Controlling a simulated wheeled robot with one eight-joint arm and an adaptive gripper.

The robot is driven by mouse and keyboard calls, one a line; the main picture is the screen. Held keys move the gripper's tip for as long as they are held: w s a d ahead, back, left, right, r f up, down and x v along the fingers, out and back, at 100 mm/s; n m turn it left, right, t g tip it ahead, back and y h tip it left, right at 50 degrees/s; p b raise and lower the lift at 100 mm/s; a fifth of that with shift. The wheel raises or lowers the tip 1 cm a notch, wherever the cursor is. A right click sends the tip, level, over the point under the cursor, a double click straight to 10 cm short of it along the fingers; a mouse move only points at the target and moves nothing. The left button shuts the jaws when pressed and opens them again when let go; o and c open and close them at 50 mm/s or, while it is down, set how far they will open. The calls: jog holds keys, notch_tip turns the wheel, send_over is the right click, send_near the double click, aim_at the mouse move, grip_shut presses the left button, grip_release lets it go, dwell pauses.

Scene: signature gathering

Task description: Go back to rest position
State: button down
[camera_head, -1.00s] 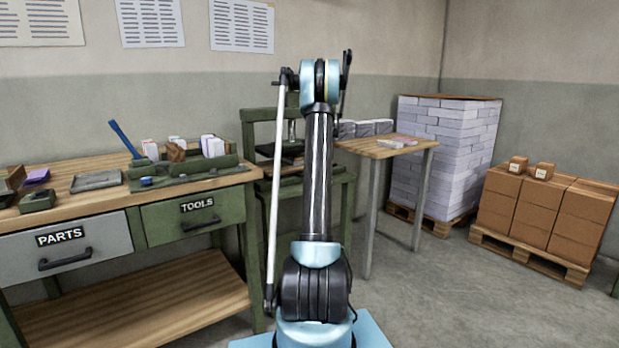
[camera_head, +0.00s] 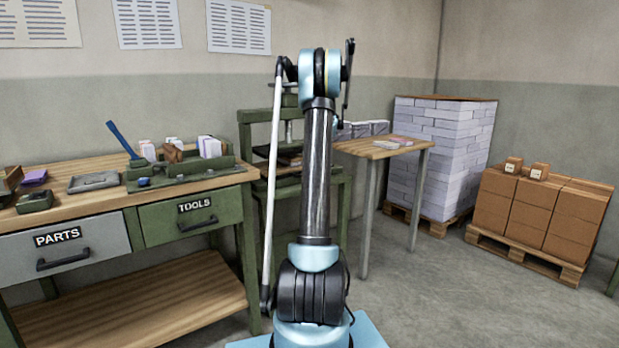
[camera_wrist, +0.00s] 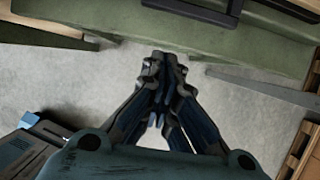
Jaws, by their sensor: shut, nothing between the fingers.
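My gripper (camera_wrist: 165,70) shows in the wrist view, with its fingers together and nothing between them. It hangs over bare grey floor, with a green bench or press frame edge (camera_wrist: 215,38) beyond its tips. In the head view my arm stands upright in the middle, its elbow at the top. The gripper itself cannot be made out in the head view.
A workbench (camera_head: 110,205) with drawers and tools stands at the left. A green press (camera_head: 250,115) stands behind my arm. A small wooden table (camera_head: 365,148), a pallet of paper stacks (camera_head: 440,150) and a pallet of cartons (camera_head: 540,215) are to the right. Open floor (camera_head: 430,300) lies at the front right.

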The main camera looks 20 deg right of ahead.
jog(key=a+v, duration=0.1)
jog(key=v, duration=0.4)
jog(key=s+a+r+n, duration=0.4)
jog(key=s+a+n, duration=0.4)
jog(key=s+a, duration=0.4)
jog(key=s+a+n+g, duration=0.1)
jog(key=s+a+n, duration=0.3)
jog(key=s, duration=0.4)
jog(key=s+a+n, duration=0.3)
jog(key=s+n, duration=0.1)
jog(key=s, duration=0.4)
jog(key=s+a+f+n, duration=0.2)
jog(key=s+f+n, duration=0.3)
jog(key=s, duration=0.4)
jog(key=s+a+f+n+h, duration=0.1)
jog(key=s+a+f+n, duration=0.2)
jog(key=s+f+n, duration=0.3)
jog(key=s+a+f+n+g, duration=0.1)
jog(key=s+f+n, duration=0.4)
jog(key=s, duration=0.8)
jog(key=shift+a+f+n, duration=0.3)
jog(key=shift+a+f, duration=0.25)
jog(key=shift+a, duration=0.2)
jog(key=shift+s, duration=0.1)
